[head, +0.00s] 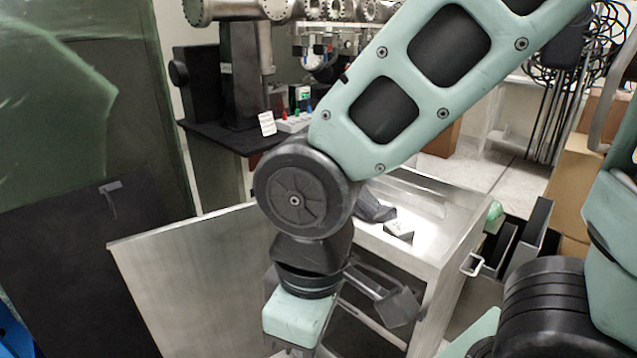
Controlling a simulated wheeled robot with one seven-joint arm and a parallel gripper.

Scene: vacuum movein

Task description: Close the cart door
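The metal cart (455,200) stands in the middle right, with a bright, shallow top. Its flat metal door (190,270) stands wide open, reaching out to the left of the cart. My arm comes down from the upper right and hides the hinge side of the door and part of the cart front. My gripper (291,350) is at the bottom edge, in front of the door's right part and mostly cut off. Its fingertips do not show, so I cannot tell whether it is open or touches the door.
Dark cloth-like items (375,208) lie on the cart top. Behind is a black bench (225,135) with equipment. A dark panel (70,270) stands at the left. Cardboard boxes (575,180) stand at the right.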

